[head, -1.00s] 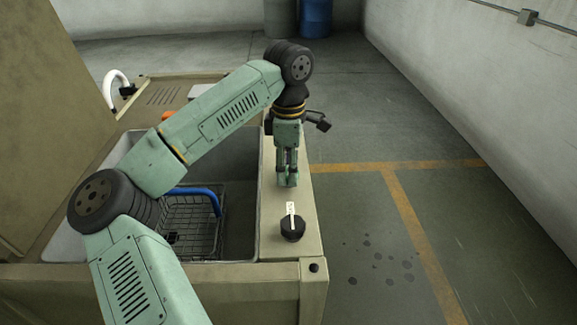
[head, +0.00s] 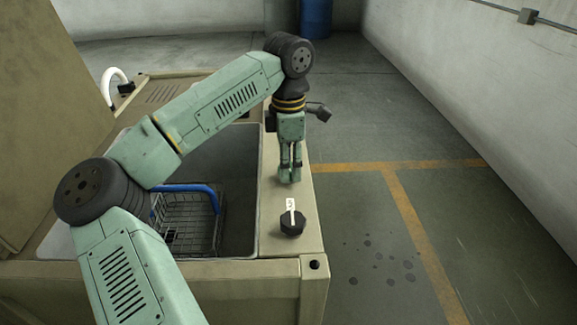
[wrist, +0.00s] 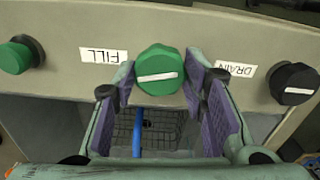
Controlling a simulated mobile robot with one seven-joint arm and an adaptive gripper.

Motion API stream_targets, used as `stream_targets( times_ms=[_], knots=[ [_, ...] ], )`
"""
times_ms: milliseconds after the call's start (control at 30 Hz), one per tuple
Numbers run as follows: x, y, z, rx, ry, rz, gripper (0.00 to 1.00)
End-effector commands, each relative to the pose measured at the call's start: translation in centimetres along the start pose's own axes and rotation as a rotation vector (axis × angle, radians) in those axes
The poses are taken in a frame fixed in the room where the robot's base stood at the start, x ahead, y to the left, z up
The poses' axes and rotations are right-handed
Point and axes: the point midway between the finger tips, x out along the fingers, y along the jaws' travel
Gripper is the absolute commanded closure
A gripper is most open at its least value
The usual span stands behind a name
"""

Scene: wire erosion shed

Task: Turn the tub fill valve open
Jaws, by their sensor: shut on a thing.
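The fill valve is a green knob (wrist: 158,60) with a white pointer line, on the tub's rim ledge beside the FILL label (wrist: 103,56). In the wrist view its line lies nearly level, tilted slightly. My gripper (head: 289,179) points down at the ledge, its purple-padded fingers on both sides of the knob, shut on it. The tub (head: 238,155) lies left of the ledge.
A black knob (head: 292,223), which also shows in the wrist view (wrist: 295,83), sits nearer on the ledge beside the DRAIN label (wrist: 236,69). Another green knob (wrist: 18,55) is on the other side. A wire basket (head: 190,222) with a blue handle is in the tub. Floor to the right is clear.

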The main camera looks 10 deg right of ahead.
Motion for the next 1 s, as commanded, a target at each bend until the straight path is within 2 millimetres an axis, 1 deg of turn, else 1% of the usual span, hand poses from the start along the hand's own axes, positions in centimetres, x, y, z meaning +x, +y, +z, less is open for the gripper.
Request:
stream_targets(
  times_ms=[67, 1000],
  knots=[
    [0.24, 0.05, -0.09, -0.074, 0.003, 0.003, 0.89],
    [0.09, 0.04, -0.04, -0.961, 0.0, 0.002, 0.89]
  ],
)
